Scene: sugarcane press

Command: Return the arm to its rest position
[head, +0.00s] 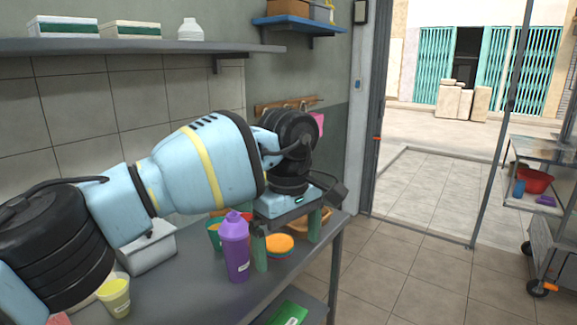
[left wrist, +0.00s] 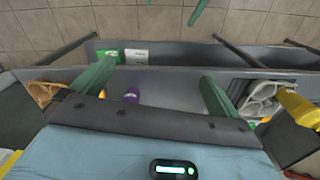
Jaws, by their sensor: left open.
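My left arm reaches across the head view from the left. Its gripper (head: 287,254) is open, with its two green fingers pointing down over the right part of the grey table (head: 190,295). Nothing is held between the fingers. A purple lidded bottle (head: 236,250) stands upright just left of the nearer finger; I cannot tell whether they touch. In the left wrist view the open gripper (left wrist: 155,72) shows with fingers wide apart, and a small purple thing (left wrist: 131,95) appears between them, farther off. My right gripper is not in view.
A wall shelf (head: 140,46) hangs above my arm. Tiled floor (head: 400,260) lies clear to the right, by the open doorway.

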